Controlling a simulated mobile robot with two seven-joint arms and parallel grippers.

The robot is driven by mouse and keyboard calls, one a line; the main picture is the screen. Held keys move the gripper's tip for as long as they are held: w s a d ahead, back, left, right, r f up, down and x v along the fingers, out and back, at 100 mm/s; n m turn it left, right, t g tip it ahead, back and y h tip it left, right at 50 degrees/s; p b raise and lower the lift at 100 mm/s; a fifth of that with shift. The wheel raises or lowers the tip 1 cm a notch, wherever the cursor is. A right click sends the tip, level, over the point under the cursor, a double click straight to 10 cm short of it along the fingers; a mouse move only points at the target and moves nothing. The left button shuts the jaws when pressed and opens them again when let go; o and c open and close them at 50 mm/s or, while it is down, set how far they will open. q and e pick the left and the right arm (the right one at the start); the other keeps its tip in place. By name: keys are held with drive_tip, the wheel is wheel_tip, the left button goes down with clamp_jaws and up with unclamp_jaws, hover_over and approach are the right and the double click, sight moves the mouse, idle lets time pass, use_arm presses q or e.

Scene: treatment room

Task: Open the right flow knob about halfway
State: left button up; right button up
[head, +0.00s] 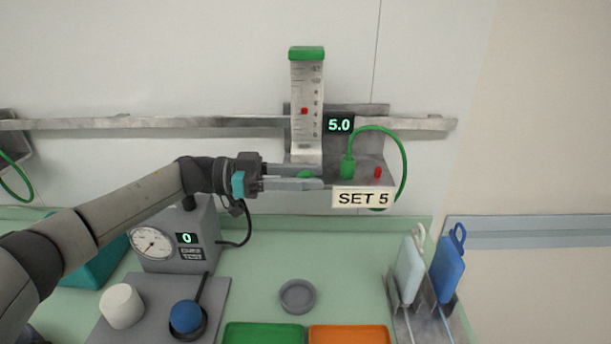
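The right flow meter (307,90) is a clear scaled tube with a green cap, mounted on the wall rail. Its red float sits around mid-tube, and the display (339,125) beside it reads 5.0. A label (363,198) below reads SET 5. The green flow knob (305,174) is at the tube's foot, partly hidden by my fingers. My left gripper (308,176) comes in from the left with one finger above and one below the knob, closed on it. My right gripper is out of view.
A green hose (404,160) loops from a green connector right of the knob, near a small red button (378,172).

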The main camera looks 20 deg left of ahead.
use_arm(q)
clamp_jaws()
drive_tip(key=shift+f, duration=0.15)
drive_tip(key=shift+h, duration=0.7)
drive_tip(key=shift+o, duration=1.5)
unclamp_jaws()
drive_tip(key=shift+s, duration=0.15)
drive_tip(key=shift+a+r, duration=0.1)
drive_tip(key=shift+r, duration=0.1)
